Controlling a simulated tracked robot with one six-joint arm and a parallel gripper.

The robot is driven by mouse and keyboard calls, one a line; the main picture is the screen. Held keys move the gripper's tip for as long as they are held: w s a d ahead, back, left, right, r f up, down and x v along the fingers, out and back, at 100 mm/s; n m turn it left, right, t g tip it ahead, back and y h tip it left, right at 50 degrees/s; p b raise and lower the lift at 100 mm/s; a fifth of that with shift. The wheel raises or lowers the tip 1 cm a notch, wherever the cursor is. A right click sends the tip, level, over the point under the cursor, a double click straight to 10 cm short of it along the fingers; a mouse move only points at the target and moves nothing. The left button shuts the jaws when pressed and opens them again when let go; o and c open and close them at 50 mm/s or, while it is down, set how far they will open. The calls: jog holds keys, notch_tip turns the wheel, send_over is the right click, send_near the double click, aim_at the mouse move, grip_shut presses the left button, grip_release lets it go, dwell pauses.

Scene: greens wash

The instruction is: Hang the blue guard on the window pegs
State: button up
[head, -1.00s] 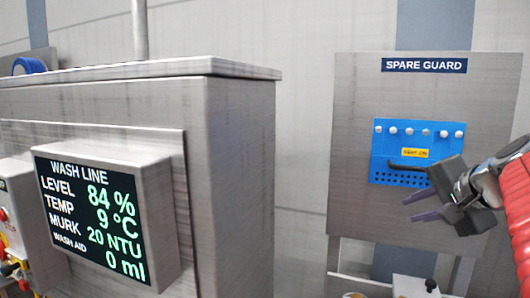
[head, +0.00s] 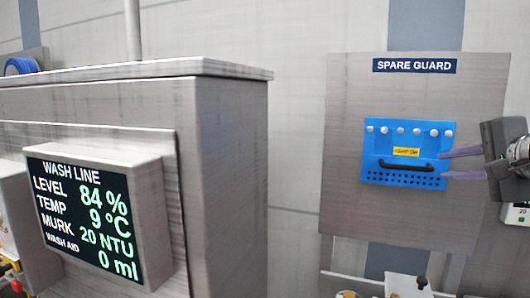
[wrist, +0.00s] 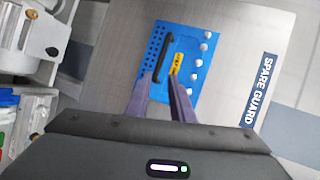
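The blue guard (head: 383,145) hangs on a row of several pegs on the grey panel labelled SPARE GUARD. It has a black handle (head: 406,165), a yellow tag and a perforated lower part. My gripper (head: 443,164) is at the guard's right side in the head view, its two purple fingers spread apart and pointing left toward the guard. In the wrist view the open fingers (wrist: 161,95) reach toward the guard (wrist: 205,78), one on each side of the near end of the handle (wrist: 162,54) in the picture. Contact cannot be told. The window pegs are not identifiable here.
The steel wash tank (head: 235,150) stands at the left, with its WASH LINE display (head: 85,215) on the front. A blue coil (head: 22,66) sits at the far left. Clear wall lies between tank and panel (head: 345,120). Small equipment stands below the panel.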

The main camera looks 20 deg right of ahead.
aim_at(414, 169)
jog(key=x, duration=1.3)
jog(key=shift+w+d+f, duration=0.1)
jog(key=shift+w+d, duration=0.05)
jog(key=shift+w, duration=0.1)
jog(key=shift+c, duration=0.5)
grip_shut()
jog(key=shift+f, duration=0.1)
jog(key=shift+r, duration=0.45)
jog(key=shift+r, duration=0.35)
jog(key=shift+s+r, duration=0.15)
jog(key=shift+r, duration=1.4)
